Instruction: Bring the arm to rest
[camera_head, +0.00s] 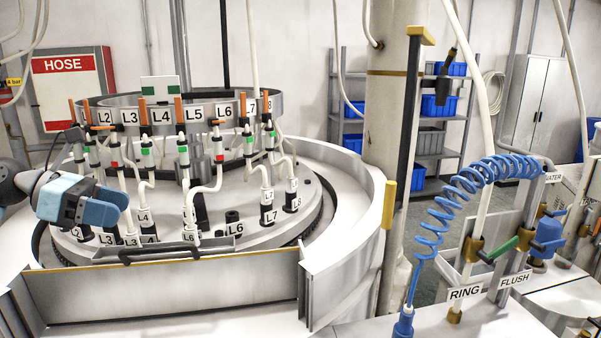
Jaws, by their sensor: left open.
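My left gripper (112,205) comes in from the left edge, with its blue fingers pointing right. It is open and nothing shows between its fingers. It is in front of the left side of the round lapping machine (340,190), near the hoses and the lower labels L2 and L3. I cannot tell whether it touches any of them. Part of the machine's left side is hidden behind the gripper and my arm. My right gripper is not in view.
Labelled hoses hang from a ring (290,105) above the machine's plate. A front panel (170,288) and a black handle (160,253) are below the gripper. A pillar (390,110) stands behind.

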